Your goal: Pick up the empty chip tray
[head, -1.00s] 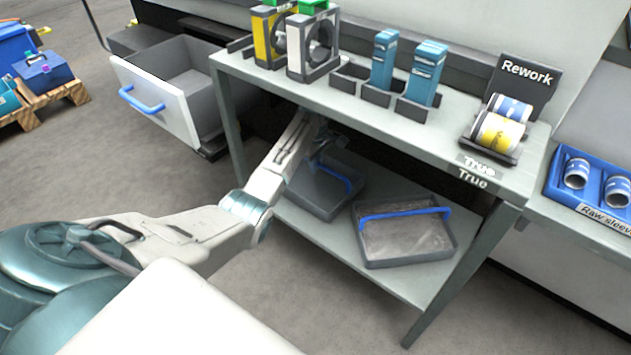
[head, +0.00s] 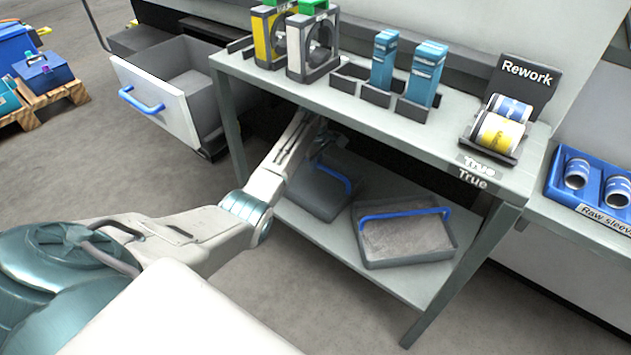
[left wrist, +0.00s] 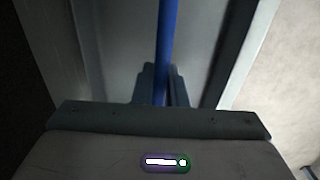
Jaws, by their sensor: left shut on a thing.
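The empty chip tray (head: 322,205) is a grey open tray with a blue handle (head: 334,175), on the lower shelf at the left, under the bench top. My left gripper (head: 325,150) reaches in under the bench top at this tray, partly in shadow. In the left wrist view the blue handle (left wrist: 166,45) runs between the fingers of my left gripper (left wrist: 162,88), which is shut on it. The tray's smooth grey inside (left wrist: 115,40) shows behind. I cannot tell whether the tray is clear of the shelf. My right gripper is not in view.
A second tray (head: 410,262) with a blue handle and grey chips stands close by on the lower shelf (head: 390,285). The bench top (head: 340,100) is overhead, with a table leg (head: 228,130) at left. An open drawer (head: 175,95) juts out further left.

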